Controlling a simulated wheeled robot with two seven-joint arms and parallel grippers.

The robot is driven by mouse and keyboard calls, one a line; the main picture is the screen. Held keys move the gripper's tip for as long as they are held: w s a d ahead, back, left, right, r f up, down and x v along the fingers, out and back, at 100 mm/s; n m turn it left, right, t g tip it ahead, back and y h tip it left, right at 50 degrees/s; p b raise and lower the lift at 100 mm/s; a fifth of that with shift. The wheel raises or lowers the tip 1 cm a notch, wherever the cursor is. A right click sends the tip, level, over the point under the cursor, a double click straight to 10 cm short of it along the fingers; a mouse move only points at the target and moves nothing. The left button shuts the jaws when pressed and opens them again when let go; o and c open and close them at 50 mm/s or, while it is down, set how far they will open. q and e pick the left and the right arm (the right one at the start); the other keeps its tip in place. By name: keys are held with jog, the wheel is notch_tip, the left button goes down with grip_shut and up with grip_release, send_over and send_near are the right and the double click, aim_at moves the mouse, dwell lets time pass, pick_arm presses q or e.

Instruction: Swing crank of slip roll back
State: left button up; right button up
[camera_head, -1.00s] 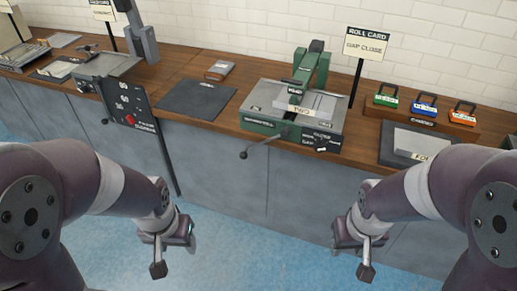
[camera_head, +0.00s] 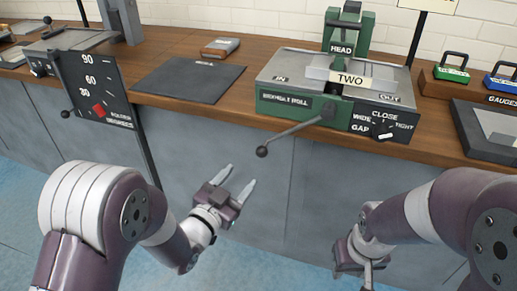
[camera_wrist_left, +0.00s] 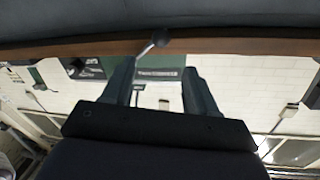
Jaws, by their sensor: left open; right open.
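The slip roll (camera_head: 290,100) is a green and grey machine on the wooden bench, with labels IN, OUT, HEAD and TWO. Its crank (camera_head: 295,131) is a grey rod sloping down to the left from the front, ending in a dark ball knob (camera_head: 262,151) that hangs out past the bench edge. My left gripper (camera_head: 240,178) is open and empty, below and left of the knob, apart from it. In the left wrist view the knob (camera_wrist_left: 161,38) shows beyond and between the two open fingers (camera_wrist_left: 160,80). My right gripper (camera_head: 362,275) is lower right; its fingers are partly hidden.
A dark mat (camera_head: 188,79) and a small book-like block (camera_head: 220,47) lie left of the slip roll. A black panel with angle numbers (camera_head: 100,85) stands further left. A gauge rack (camera_head: 470,88) and a grey tray (camera_head: 490,130) are at right. Open space lies before the cabinets.

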aim_at(259, 156)
pick_arm(q)
jog(key=b+x, duration=0.2)
jog(key=x, duration=0.9)
jog(key=shift+w+f, duration=0.15)
jog(key=shift+w+d+b, duration=0.2)
jog(key=shift+w+b, duration=0.1)
jog(key=shift+w, duration=0.15)
grip_shut()
